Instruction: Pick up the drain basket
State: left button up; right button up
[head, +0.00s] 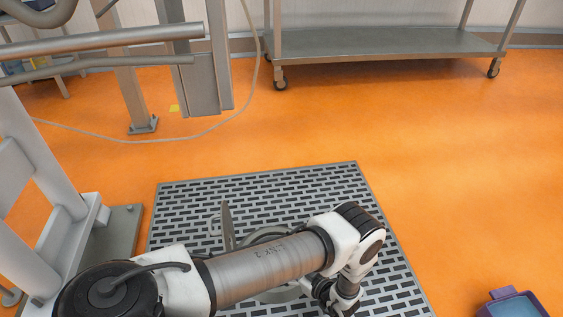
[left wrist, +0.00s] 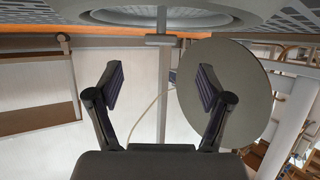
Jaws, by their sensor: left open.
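A round grey drain (head: 262,236) is set in the slotted floor grate, partly hidden behind my left arm in the head view. A thin round lid (head: 228,226) stands up on edge at its left side. In the left wrist view the drain's concentric rings (left wrist: 165,17) lie along the top edge, and the grey lid disc (left wrist: 245,95) shows behind the right finger. I cannot clearly tell the basket from the drain ring. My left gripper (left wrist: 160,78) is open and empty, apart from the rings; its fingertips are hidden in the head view. My right gripper is not in view.
Metal posts and pipes stand at the left. A wheeled steel cart (head: 390,42) is at the back. A purple-blue container (head: 512,304) is at bottom right.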

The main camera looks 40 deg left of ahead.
pick_arm(q)
jog(key=b+x, duration=0.4)
jog(key=x, duration=0.3)
jog(key=shift+s+a+f, duration=0.1)
jog(key=shift+a+f, duration=0.05)
jog(key=shift+a, duration=0.25)
grip_shut()
